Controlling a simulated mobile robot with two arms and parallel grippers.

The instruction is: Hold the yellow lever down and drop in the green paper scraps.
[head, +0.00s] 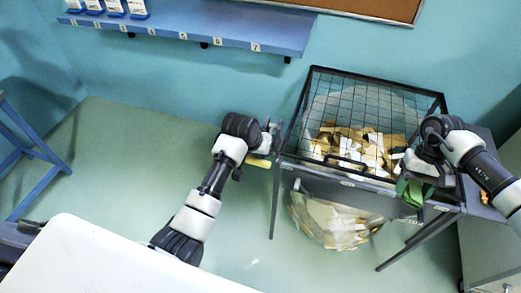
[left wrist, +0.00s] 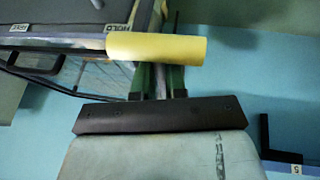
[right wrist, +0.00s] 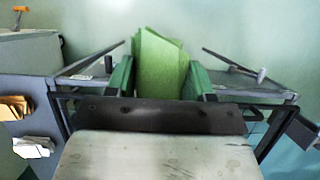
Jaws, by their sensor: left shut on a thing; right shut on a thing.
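The yellow lever (head: 259,162) sticks out at the left side of a mesh-covered bin (head: 350,166). My left gripper (head: 268,140) is at the lever. In the left wrist view the yellow grip (left wrist: 155,49) lies across the fingertips of my left gripper (left wrist: 160,78), which is shut on it. The green paper scraps (right wrist: 160,65) stand as a stack between the fingers of my right gripper (right wrist: 162,85), which is shut on them. In the head view the scraps (head: 411,192) are beside the bin's front right corner, partly hidden by the gripper.
Tan and white scraps (head: 360,145) lie behind the black mesh. A clear bag of scraps (head: 335,224) hangs below. A numbered blue shelf (head: 215,25) is on the wall. A white surface (head: 120,260) is at the front left. The green floor left of the bin is clear.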

